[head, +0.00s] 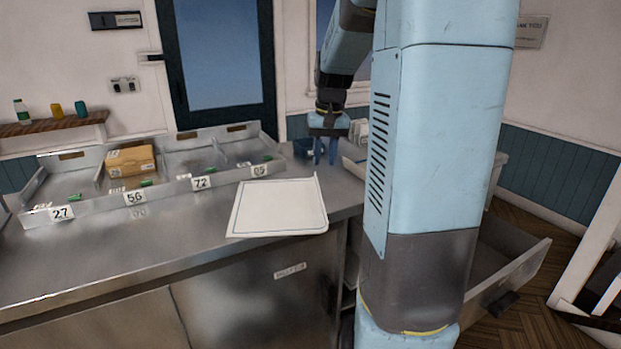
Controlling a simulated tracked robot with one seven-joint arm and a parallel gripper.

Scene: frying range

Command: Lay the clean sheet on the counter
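A flat white sheet-like piece (278,207) with a thin dark border line lies on the steel counter (190,238), close to its front edge. Its far right corner looks slightly raised. I cannot tell whether it is the clean sheet itself or a board. My gripper (326,158) points down over the back of the counter, behind and to the right of the white piece, and apart from it. Its two blue fingers show a gap with nothing visible between them. My arm hides the counter's right side.
A steel rack (100,204) of numbered bins runs along the back left; one holds a cardboard box (130,160). A small dark container (303,148) stands beside my gripper. An open drawer (505,262) juts out at the right. The counter's front left is clear.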

